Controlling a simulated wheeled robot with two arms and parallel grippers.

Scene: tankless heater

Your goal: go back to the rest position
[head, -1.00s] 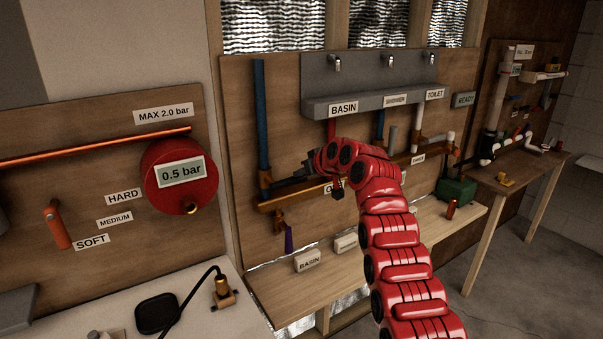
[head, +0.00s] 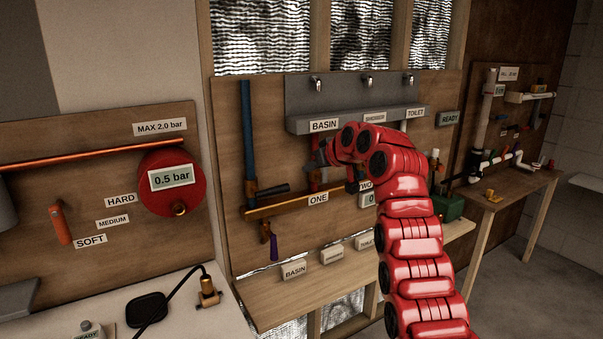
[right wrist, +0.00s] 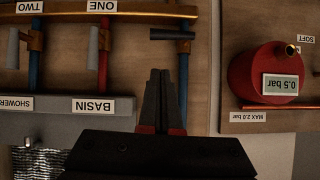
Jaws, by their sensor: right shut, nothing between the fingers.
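My right arm rises from the lower right of the head view, and its gripper (head: 318,156) is by the pipe board, below the BASIN label (head: 324,125). The red links hide part of the board. In the right wrist view, which is upside down, the two dark fingers (right wrist: 160,74) are together with nothing between them. The fingertips are beside the blue pipe (right wrist: 183,85); I cannot tell the gap to the board. My left gripper is in neither view.
A dark handle (head: 268,190) lies across the blue pipe's foot. A copper pipe (head: 290,205) runs below. The red vessel (head: 172,198) reading 0.5 bar is at left. A wooden bench (head: 290,301) juts out below the board. Open floor shows at lower right.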

